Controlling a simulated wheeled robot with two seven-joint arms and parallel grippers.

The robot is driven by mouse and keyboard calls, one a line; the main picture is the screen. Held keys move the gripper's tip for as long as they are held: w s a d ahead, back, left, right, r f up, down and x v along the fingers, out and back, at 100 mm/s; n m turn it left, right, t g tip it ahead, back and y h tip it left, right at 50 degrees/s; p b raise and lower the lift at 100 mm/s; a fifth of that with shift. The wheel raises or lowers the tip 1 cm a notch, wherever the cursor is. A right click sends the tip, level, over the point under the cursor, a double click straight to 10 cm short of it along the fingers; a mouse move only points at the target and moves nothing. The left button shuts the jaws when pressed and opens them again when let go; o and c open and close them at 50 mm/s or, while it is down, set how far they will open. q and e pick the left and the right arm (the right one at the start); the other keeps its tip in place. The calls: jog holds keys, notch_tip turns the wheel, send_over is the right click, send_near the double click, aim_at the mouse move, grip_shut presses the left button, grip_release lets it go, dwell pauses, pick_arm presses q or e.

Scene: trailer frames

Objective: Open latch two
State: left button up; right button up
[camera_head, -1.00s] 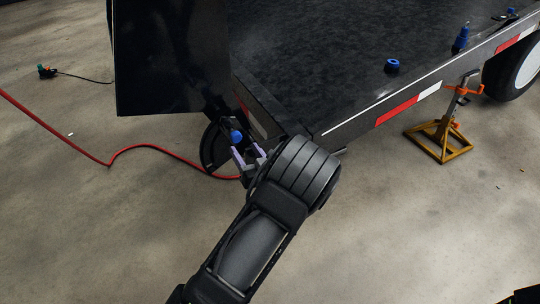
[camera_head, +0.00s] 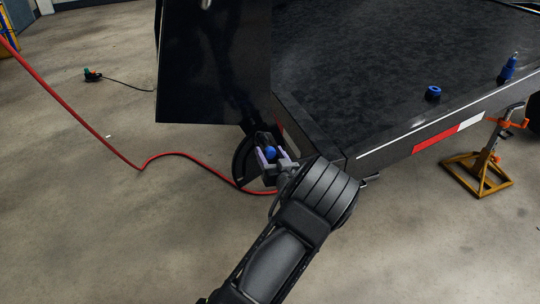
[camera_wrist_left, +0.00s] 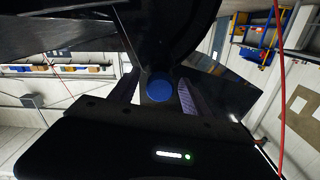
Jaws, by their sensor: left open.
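A blue round latch knob (camera_head: 270,153) sits at the corner of the black trailer (camera_head: 340,130), beside the raised black panel (camera_head: 205,70). My left gripper (camera_head: 272,157) is at this knob with its purple-lined fingers open on either side of it. In the left wrist view the blue knob (camera_wrist_left: 160,88) lies between the two open fingers (camera_wrist_left: 158,92). Whether the fingers touch the knob I cannot tell. The latch body behind the knob is dark and partly hidden. My right gripper is not in view.
A red hose (camera_head: 150,157) runs across the floor at the left to near the trailer corner. An orange and yellow jack stand (camera_head: 478,165) stands under the trailer edge at the right. Blue-topped items (camera_head: 433,92) and (camera_head: 508,70) lie on the deck.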

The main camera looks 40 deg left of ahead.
pick_arm(q)
jog(key=shift+w+a, duration=0.1)
jog(key=shift+c, duration=0.5)
grip_shut()
dwell(0.9)
